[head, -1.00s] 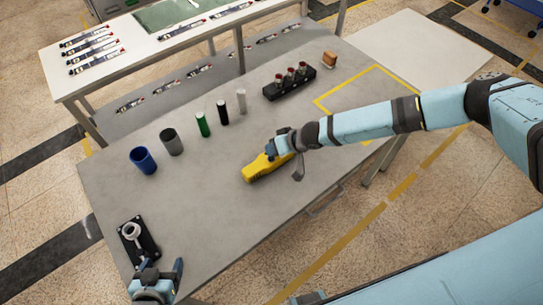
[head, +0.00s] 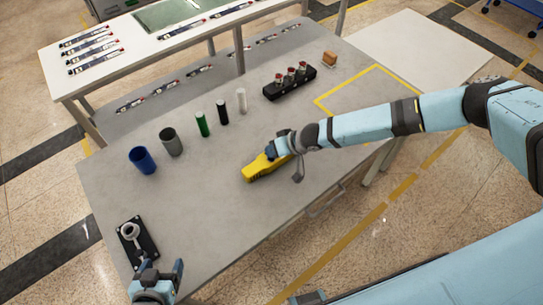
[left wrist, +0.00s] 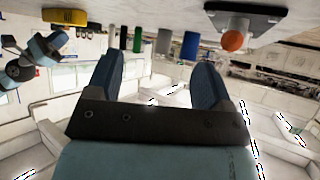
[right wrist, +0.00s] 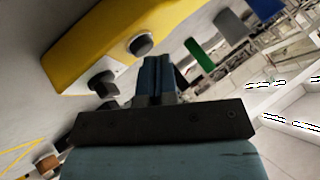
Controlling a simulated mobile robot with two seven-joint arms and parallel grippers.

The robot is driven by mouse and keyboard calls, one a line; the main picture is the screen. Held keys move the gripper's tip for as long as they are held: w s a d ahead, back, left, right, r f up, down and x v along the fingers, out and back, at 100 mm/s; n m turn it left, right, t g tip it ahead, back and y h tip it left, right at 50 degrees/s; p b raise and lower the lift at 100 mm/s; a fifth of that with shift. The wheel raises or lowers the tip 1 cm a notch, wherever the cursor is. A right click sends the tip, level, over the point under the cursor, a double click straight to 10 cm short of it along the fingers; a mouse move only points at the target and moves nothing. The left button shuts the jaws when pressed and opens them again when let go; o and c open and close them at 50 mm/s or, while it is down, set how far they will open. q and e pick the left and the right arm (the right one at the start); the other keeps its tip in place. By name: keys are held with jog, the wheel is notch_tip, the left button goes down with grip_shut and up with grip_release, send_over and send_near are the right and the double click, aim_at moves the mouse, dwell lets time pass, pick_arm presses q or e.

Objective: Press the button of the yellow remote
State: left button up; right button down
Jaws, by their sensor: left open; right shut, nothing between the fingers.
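The yellow remote (head: 258,170) lies on the grey table, right of its middle. In the right wrist view the remote (right wrist: 95,40) fills the upper left, with two dark round knobs (right wrist: 140,45) on it. My right gripper (head: 280,150) is shut and empty at the remote's far right part. In the right wrist view its fingertips (right wrist: 155,60) appear close to one dark knob; whether they touch it I cannot tell. My left gripper (head: 158,270) is open and empty near the table's front left corner; its spread fingers show in the left wrist view (left wrist: 155,75).
A black base with a grey ring (head: 134,238) stands just beyond my left gripper. A blue cup (head: 142,160), a grey cup (head: 171,142) and green (head: 202,124), black and white cylinders stand in a row behind. The table left of the remote is clear.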

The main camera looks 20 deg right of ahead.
pick_arm(q)
jog(key=shift+f, duration=0.1)
pick_arm(e)
jog(key=shift+f, duration=0.15)
pick_arm(q)
jog(key=shift+r+p, duration=0.5)
jog(key=shift+r, duration=0.05)
pick_arm(e)
jog(key=shift+r, duration=0.65)
pick_arm(q)
notch_tip(320, 180, up, 5)
jog(key=p, duration=0.4)
jog(key=shift+f, duration=0.15)
pick_arm(e)
notch_tip(320, 180, up, 6)
